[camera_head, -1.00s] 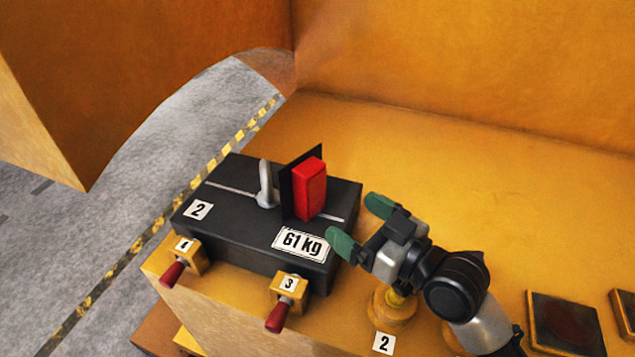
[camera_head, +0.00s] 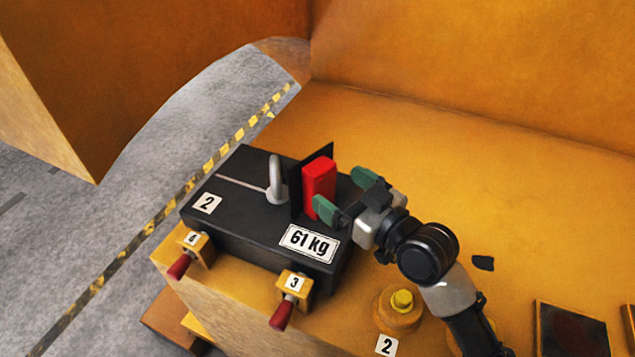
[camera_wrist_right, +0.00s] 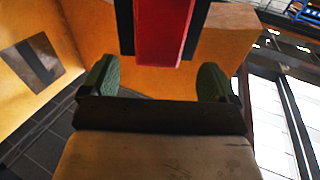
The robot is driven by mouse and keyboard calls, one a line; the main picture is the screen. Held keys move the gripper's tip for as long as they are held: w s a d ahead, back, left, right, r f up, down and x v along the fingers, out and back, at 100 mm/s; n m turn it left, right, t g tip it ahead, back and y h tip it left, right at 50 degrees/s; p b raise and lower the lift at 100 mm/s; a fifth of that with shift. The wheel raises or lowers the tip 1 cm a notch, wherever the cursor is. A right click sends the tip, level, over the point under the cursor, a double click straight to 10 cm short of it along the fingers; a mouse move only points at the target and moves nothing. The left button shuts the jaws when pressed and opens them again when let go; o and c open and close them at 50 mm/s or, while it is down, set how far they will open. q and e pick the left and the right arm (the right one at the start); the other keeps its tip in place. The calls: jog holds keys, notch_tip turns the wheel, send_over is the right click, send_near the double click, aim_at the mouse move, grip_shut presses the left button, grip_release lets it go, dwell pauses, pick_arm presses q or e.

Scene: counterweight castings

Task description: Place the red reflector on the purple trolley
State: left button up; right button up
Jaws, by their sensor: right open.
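The red reflector (camera_head: 319,180) stands upright against a thin black plate (camera_head: 297,187) on top of a dark counterweight block marked "61 kg" (camera_head: 232,216). It also shows in the right wrist view (camera_wrist_right: 160,28), at the top between my fingers. My right gripper (camera_head: 345,192) is open, its green fingertips just right of the reflector. One fingertip overlaps the reflector's lower right edge in the head view; I cannot tell whether it touches. My left gripper is not in view. I see no purple trolley.
A grey lifting eye (camera_head: 276,180) stands on the block left of the plate. Red-handled clamps (camera_head: 290,298) sit along the block's front edge. A round yellow knob (camera_head: 401,303) is below my right arm. The yellow surface behind (camera_head: 420,150) is clear.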

aim_at(326, 179)
jog(key=p+x, duration=0.1)
jog(key=x, duration=0.3)
jog(key=shift+w+a+p, duration=0.15)
jog(key=shift+w+p, duration=0.1)
jog(key=shift+p, duration=0.05)
jog(key=shift+w+a+f, duration=0.1)
jog(key=shift+w+f, duration=0.05)
jog(key=shift+c, duration=0.7)
jog(key=c, duration=1.1)
jog(key=shift+o, duration=0.2)
